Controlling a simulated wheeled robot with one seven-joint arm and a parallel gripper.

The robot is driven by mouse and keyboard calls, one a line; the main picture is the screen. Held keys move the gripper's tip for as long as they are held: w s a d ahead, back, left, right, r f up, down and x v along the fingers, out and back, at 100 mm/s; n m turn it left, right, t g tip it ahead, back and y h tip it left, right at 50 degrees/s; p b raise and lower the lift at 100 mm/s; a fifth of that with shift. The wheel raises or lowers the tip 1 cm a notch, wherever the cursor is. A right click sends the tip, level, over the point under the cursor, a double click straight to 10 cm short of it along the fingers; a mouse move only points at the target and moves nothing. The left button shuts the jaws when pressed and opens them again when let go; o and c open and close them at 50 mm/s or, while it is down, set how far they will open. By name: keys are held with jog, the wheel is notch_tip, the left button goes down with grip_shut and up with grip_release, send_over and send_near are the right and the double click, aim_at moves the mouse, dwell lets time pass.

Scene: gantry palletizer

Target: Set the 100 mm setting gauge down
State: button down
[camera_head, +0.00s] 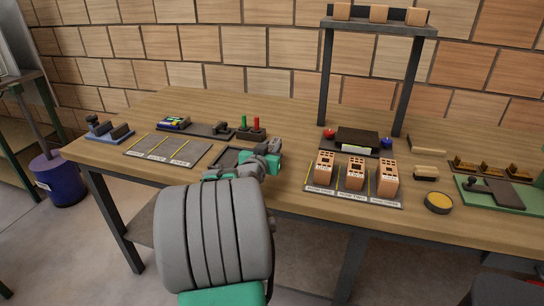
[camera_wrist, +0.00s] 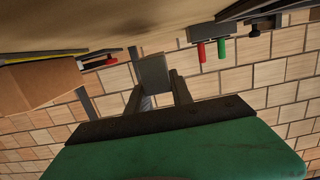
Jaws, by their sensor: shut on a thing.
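My gripper (camera_head: 268,160) is over the middle of the wooden bench, beside a dark shallow tray (camera_head: 229,158). In the wrist view my gripper (camera_wrist: 158,92) is shut on a grey block, the setting gauge (camera_wrist: 152,71), held between its two fingers. The wrist picture is upside down, with the bench top along its upper edge. The gauge's far end is close to the bench surface, but I cannot tell whether it touches.
A grey mat with yellow lines (camera_head: 165,150) lies left. Red and green pegs (camera_head: 249,126) stand behind my gripper. Several cartons stand on a dark board (camera_head: 335,193) to the right, near a raised frame (camera_head: 414,75). Bare bench (camera_head: 290,150) shows right of my gripper.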

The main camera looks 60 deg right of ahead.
jog(key=f, duration=0.3)
jog(key=shift+d+f+b, duration=0.1)
jog(key=shift+d+b, duration=0.15)
jog(key=shift+b, duration=0.1)
jog(key=shift+f, duration=0.2)
jog(key=c, duration=1.1)
grip_release()
jog(key=shift+r, duration=0.1)
